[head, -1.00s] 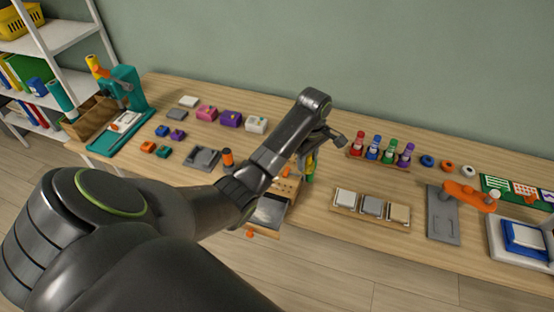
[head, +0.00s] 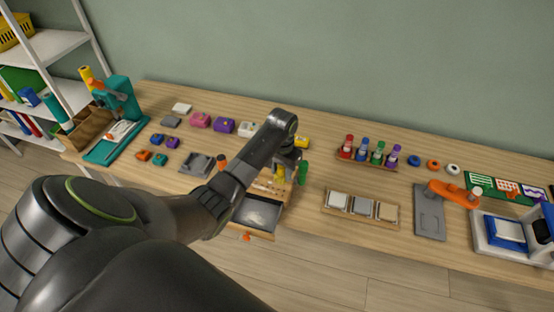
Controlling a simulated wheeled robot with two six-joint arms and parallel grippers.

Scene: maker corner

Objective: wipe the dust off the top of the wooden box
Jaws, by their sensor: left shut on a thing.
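The wooden box (head: 267,186) stands near the front edge of the table, middle of the head view. It has holes in its top, and a dark-floored drawer or tray (head: 258,214) lies at its front. My left gripper (head: 288,167) is above the box's back right part, pointing down. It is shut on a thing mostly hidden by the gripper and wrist. A yellow piece (head: 280,174) and a green piece (head: 303,172) show beside the fingers; I cannot tell which is held. Any dust is too small to see. My right gripper is not in view.
A rack of several coloured bottles (head: 367,160) stands behind to the right. A grey plate (head: 195,174) lies to the left, and a yellow case (head: 302,142) sits behind the gripper.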

